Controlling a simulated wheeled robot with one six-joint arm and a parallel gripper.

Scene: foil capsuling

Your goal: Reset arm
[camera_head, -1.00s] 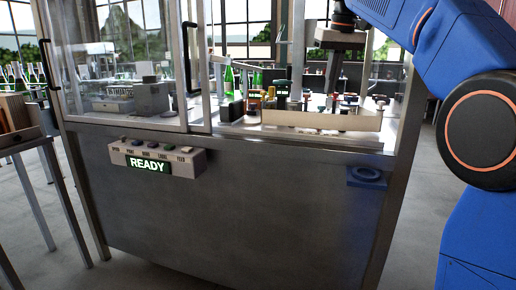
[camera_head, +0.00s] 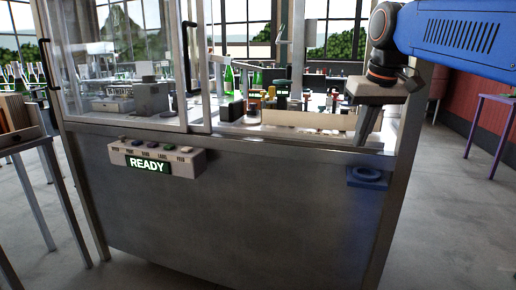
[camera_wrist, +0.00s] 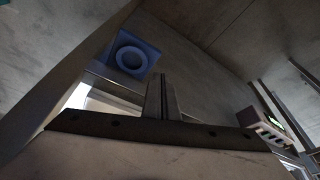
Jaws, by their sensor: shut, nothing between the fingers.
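My gripper (camera_head: 366,126) hangs below the blue arm at the right end of the machine, in front of the tray and near the counter edge. In the wrist view its two fingers (camera_wrist: 161,95) are pressed together with nothing between them. In the head view the blue arm reaches in from the upper right corner. The blue ring fixture (camera_head: 368,177) is on the machine's front panel, below my gripper and apart from it. It also shows in the wrist view (camera_wrist: 150,57), beyond the fingers.
The control box with the READY sign (camera_head: 150,165) sticks out from the machine front (camera_head: 240,215). A tray (camera_head: 300,117) with several small items stands on the counter. Green bottles (camera_head: 228,78) stand behind. A glass door (camera_head: 120,65) is at left, a purple table (camera_head: 495,99) at right.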

